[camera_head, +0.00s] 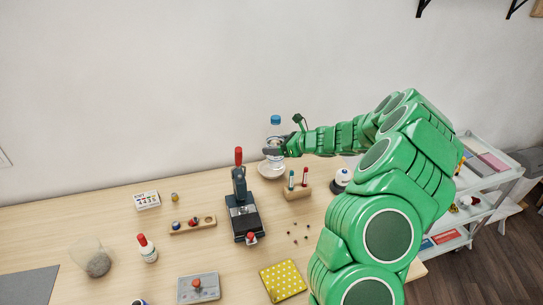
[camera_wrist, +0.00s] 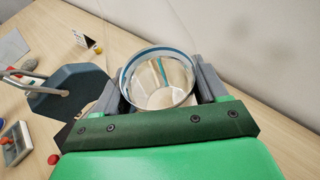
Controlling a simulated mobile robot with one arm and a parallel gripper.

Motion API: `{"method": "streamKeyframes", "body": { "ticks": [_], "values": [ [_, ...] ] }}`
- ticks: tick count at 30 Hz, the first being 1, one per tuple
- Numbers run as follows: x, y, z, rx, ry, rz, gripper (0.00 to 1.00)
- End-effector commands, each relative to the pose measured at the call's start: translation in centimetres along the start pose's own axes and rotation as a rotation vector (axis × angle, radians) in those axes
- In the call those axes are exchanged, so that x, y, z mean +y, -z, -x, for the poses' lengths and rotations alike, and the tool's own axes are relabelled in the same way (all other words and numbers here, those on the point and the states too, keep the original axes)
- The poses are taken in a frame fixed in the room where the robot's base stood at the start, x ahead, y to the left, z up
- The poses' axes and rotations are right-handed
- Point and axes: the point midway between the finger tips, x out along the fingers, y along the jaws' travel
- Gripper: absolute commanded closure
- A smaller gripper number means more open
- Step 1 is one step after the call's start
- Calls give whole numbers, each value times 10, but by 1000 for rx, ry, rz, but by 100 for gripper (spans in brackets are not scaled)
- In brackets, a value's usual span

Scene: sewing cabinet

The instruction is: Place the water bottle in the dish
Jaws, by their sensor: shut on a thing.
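The water bottle (camera_head: 275,131) is clear with a blue cap and stands upright in the grip of my gripper (camera_head: 274,148). In the wrist view, a clear round shape with a blue rim, which looks like the bottle (camera_wrist: 158,80), sits between the two grey fingers of my gripper (camera_wrist: 158,88). The dish (camera_head: 270,171) is pale and round, on the table near the wall, directly below the bottle in the head view. My gripper hides part of the bottle's lower half. I cannot tell whether the bottle's base touches the dish.
A dark press-like device with a red handle (camera_head: 239,190) stands left of the dish. A wooden block with pens (camera_head: 297,192) is close at the front right. A white bottle with a dark band (camera_head: 342,178) is further right. Clear table (camera_head: 100,210) lies to the left.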

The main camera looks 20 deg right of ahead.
Motion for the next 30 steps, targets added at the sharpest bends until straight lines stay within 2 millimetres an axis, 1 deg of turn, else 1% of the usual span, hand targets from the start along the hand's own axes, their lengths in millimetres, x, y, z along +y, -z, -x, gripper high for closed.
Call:
{"method": "streamKeyframes", "body": {
  "ticks": [1, 8, 12, 21, 30],
  "values": [
    [-4, 2, -6, 2, -1, -1, 72],
    [-24, 5, -25, -1, -3, 3, 72],
    [-32, 17, -36, 1, -4, -2, 72],
    [-49, 36, -58, 1, -3, 0, 72],
    [-58, 44, -69, -3, -3, -1, 72]
  ]
}}
